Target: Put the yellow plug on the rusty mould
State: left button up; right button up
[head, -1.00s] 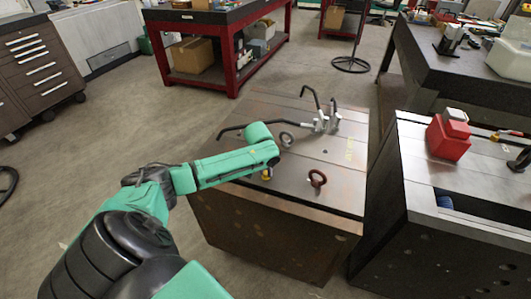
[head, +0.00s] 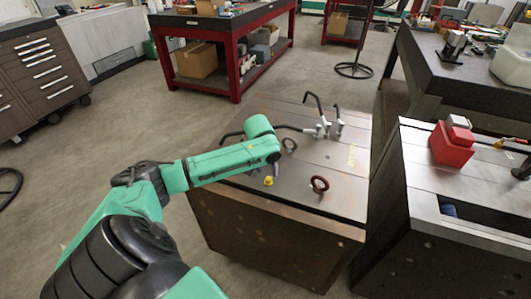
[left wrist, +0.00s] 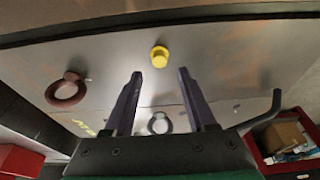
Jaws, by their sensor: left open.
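The yellow plug (head: 268,181) sits on the top face of the rusty mould (head: 275,235), near its front left edge. In the left wrist view the plug (left wrist: 159,57) shows as a small round yellow cap on the grey metal top (left wrist: 215,60). My left gripper (left wrist: 159,73) is open and empty. Its two fingers are spread on either side of the line to the plug, which lies just beyond the tips, apart from them. In the head view my own arm largely hides the fingers. My right gripper is not in view.
A dark red lifting ring (head: 320,184), a grey ring (head: 289,144) and bent clamp rods (head: 322,128) stand on the mould top. A second mould with a red block (head: 452,148) stands to the right. A red-framed bench (head: 235,55) is behind.

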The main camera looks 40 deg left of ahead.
pick_arm(q)
jog(key=v, duration=0.7)
jog(key=shift+s, duration=0.1)
